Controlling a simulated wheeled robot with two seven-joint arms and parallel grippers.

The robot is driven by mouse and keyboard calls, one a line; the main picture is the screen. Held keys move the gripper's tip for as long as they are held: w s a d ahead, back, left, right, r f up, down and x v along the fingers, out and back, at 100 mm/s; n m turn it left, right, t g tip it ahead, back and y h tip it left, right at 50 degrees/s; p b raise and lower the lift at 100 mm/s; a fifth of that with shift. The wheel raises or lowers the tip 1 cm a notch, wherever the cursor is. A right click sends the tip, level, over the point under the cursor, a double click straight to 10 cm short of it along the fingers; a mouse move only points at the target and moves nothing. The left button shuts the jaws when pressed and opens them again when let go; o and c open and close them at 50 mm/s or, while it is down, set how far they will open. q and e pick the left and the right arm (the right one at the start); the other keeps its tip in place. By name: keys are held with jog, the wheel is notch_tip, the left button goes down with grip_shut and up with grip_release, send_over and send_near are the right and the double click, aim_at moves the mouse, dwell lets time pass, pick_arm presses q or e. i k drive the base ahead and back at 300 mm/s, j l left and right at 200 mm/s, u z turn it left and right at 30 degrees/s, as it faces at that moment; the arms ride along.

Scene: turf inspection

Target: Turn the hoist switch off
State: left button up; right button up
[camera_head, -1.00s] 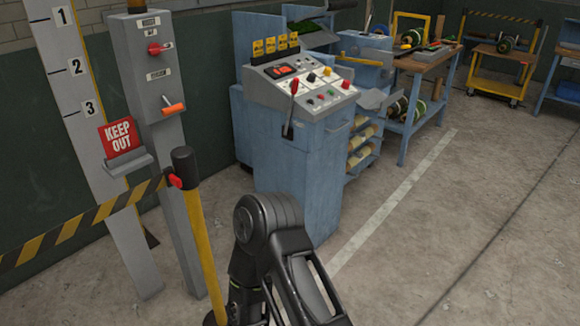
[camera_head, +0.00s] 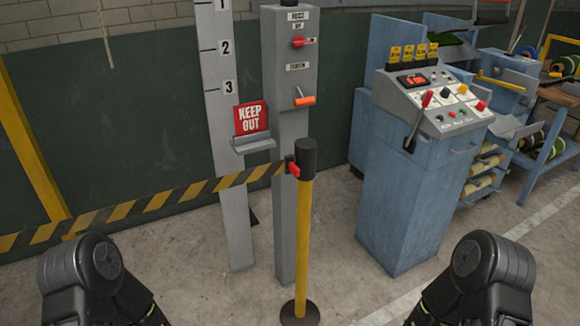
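The hoist switch is a red rotary handle (camera_head: 299,41) on the upper front of a grey post (camera_head: 292,190). A small label plate above it appears to read HOIST. The red handle points to the right, towards a small marking. Lower on the same post is an orange lever (camera_head: 304,101) under another label. My two dark arms show at the bottom left and bottom right, well short of the post. Neither gripper is in view.
A yellow barrier post (camera_head: 304,240) with a black-and-yellow belt (camera_head: 140,207) stands in front of the grey post. A blue control console (camera_head: 405,190) stands to the right. Some floor between console and barrier is bare.

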aim_at(298, 42)
jog(key=i+l+z, duration=0.45)
jog(key=i+z, duration=0.5)
